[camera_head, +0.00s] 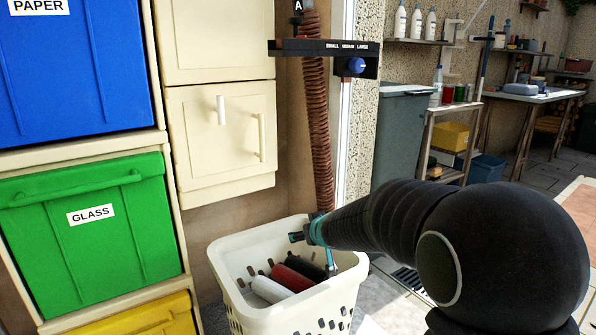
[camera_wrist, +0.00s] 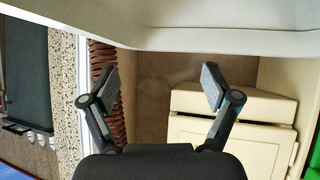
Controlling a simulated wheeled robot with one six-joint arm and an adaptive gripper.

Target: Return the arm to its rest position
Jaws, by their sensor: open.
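My black arm reaches in from the right in the head camera view. My gripper (camera_head: 313,252) is at its end, over the right part of a white laundry basket (camera_head: 228,262). In the wrist view, my gripper (camera_wrist: 159,84) is open, its two fingers wide apart with nothing between them. The cream tilt door (camera_head: 212,140) is on the cabinet left of my arm, with a pale handle (camera_head: 222,110). The door looks shut, and my gripper is apart from it. It is hard to tell whether my gripper touches the basket.
The basket holds dark, red and grey rolled items (camera_head: 288,279). A green bin (camera_head: 95,218) labelled GLASS and a blue bin (camera_head: 75,75) labelled PAPER stand left. A ribbed brown hose (camera_head: 317,125) hangs behind the basket. A grey bin (camera_head: 398,130) and shelves stand behind my arm.

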